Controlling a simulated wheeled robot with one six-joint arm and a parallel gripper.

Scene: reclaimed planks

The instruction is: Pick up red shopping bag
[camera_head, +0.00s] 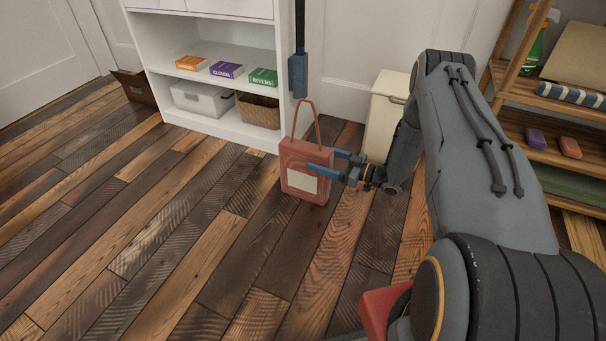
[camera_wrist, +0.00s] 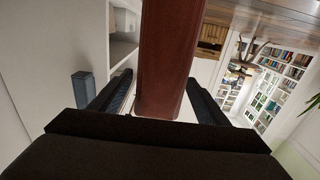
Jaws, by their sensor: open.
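The red shopping bag (camera_head: 301,158) stands upright on the plank floor, its handle loop raised and a pale label on its front. My gripper (camera_head: 327,160) is at the bag from the right in the head view, with one blue finger across the bag's front. In the wrist view the bag (camera_wrist: 170,60) shows as a dark red slab between the two open fingers of my gripper (camera_wrist: 160,95). A gap shows on each side of the bag there. The handle is not clearly seen in the wrist view.
A white shelf unit (camera_head: 222,113) with books, a white bin (camera_head: 203,98) and a basket (camera_head: 258,110) stands behind the bag. A cream bin (camera_head: 384,112) is behind my arm. A wooden rack (camera_head: 550,150) is at the right.

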